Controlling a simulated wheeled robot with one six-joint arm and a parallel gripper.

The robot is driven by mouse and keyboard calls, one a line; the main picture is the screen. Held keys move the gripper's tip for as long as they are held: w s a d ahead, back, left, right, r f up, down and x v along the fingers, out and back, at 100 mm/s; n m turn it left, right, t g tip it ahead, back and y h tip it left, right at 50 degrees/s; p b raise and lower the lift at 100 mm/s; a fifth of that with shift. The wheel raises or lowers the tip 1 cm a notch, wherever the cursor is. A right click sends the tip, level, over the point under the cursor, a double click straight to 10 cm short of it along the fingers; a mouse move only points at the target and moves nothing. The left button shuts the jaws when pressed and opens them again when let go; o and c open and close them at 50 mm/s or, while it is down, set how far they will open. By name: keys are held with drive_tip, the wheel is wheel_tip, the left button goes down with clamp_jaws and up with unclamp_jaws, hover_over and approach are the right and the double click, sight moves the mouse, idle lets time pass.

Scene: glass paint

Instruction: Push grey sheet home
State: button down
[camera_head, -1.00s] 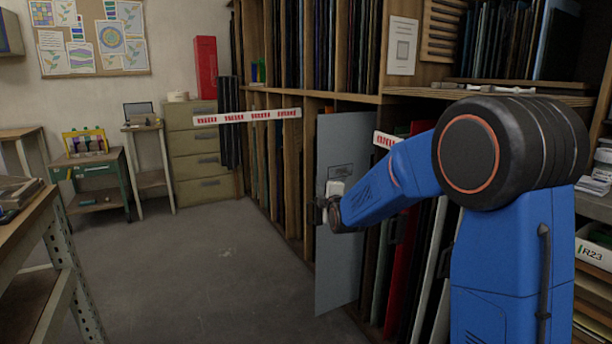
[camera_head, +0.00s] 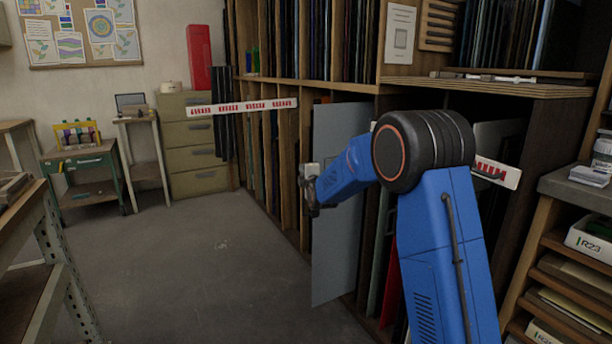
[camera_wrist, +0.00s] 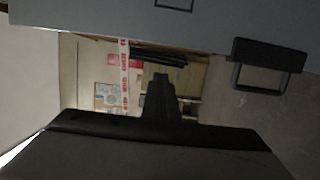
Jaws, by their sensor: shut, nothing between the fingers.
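The grey sheet (camera_head: 335,240) stands upright in the lower rack, its outer part sticking out past the rack front into the aisle. In the wrist view the grey sheet (camera_wrist: 80,13) fills the top, with part of a dark-outlined label. My gripper (camera_head: 308,188) is shut and empty, at the sheet's outer left edge in the head view. It also shows in the wrist view (camera_wrist: 160,78), pointing below the sheet there. I cannot tell whether it touches the sheet. My arm hides part of the sheet's face and the slot behind.
Other upright sheets, including a red one (camera_head: 389,285), stand in the lower rack (camera_head: 303,215) beside the grey one. A red-and-white strip (camera_head: 243,107) juts out at left, another (camera_head: 497,172) at right. A workbench (camera_head: 30,215) stands far left. The floor (camera_head: 190,270) between is clear.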

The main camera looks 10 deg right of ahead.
drive_tip(key=shift+w+d, duration=0.25)
drive_tip(key=shift+d, duration=0.7)
drive_tip(key=shift+w+d, duration=0.2)
drive_tip(key=shift+d, duration=0.75)
drive_tip(key=w+d, duration=0.2)
drive_tip(key=d, duration=0.6)
drive_tip(key=w+d, duration=0.3)
drive_tip(key=d, duration=0.5)
drive_tip(key=shift+w+d, duration=0.2)
drive_tip(key=shift+d, duration=0.15)
drive_tip(key=shift+a, duration=0.15)
